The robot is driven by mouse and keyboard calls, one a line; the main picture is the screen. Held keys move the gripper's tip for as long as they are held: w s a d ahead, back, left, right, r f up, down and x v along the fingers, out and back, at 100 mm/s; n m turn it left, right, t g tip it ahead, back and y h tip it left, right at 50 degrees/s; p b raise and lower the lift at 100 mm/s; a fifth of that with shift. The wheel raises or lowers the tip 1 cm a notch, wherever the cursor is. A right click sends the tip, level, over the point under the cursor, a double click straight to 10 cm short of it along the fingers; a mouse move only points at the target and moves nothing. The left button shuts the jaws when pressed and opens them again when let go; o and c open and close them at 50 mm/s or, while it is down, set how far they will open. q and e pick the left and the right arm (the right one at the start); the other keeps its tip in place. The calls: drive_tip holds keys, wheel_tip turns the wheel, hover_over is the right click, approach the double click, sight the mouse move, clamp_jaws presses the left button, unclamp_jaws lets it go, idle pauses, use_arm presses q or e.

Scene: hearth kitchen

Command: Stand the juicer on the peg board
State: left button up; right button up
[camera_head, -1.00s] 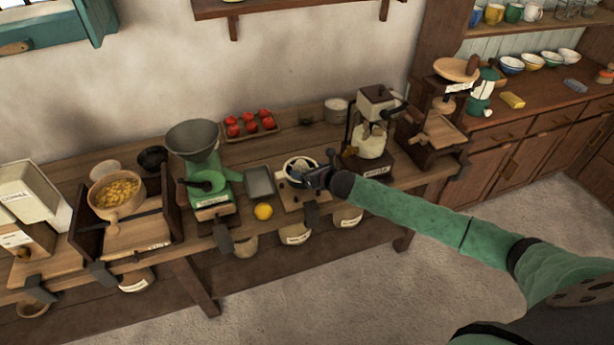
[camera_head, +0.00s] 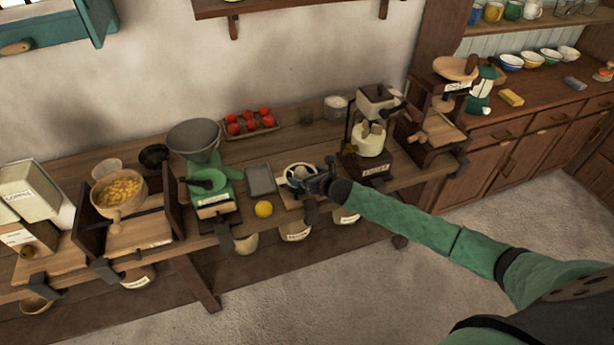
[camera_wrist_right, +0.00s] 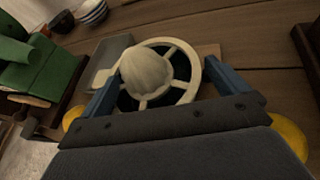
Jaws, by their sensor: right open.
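The juicer, a pale ribbed cone inside a spoked cream ring, shows in the wrist view (camera_wrist_right: 147,73) and in the head view (camera_head: 298,170). I see no pegs clearly. My right gripper (camera_head: 308,181) is open, with its blue fingers on either side of the juicer in the wrist view (camera_wrist_right: 165,90). Whether they touch it I cannot tell. My left gripper is out of view.
A grey tray (camera_head: 261,180) and a lemon (camera_head: 263,208) lie left of the juicer, with a green grinder (camera_head: 207,175) beyond. A cream-topped mill (camera_head: 368,145) stands close on the right. Tomatoes on a tray (camera_head: 250,124) are behind.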

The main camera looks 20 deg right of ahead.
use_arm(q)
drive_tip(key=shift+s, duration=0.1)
use_arm(e)
drive_tip(key=shift+s+d, duration=0.1)
drive_tip(key=shift+s, duration=0.1)
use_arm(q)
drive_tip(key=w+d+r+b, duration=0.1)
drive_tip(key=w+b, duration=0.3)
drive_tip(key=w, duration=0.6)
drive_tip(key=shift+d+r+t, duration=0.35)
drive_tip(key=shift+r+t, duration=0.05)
use_arm(e)
drive_tip(key=v, duration=1.1)
drive_tip(key=shift+s+r, duration=0.2)
drive_tip(key=shift+r, duration=0.05)
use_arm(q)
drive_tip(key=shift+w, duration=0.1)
use_arm(e)
drive_tip(key=shift+d, duration=0.1)
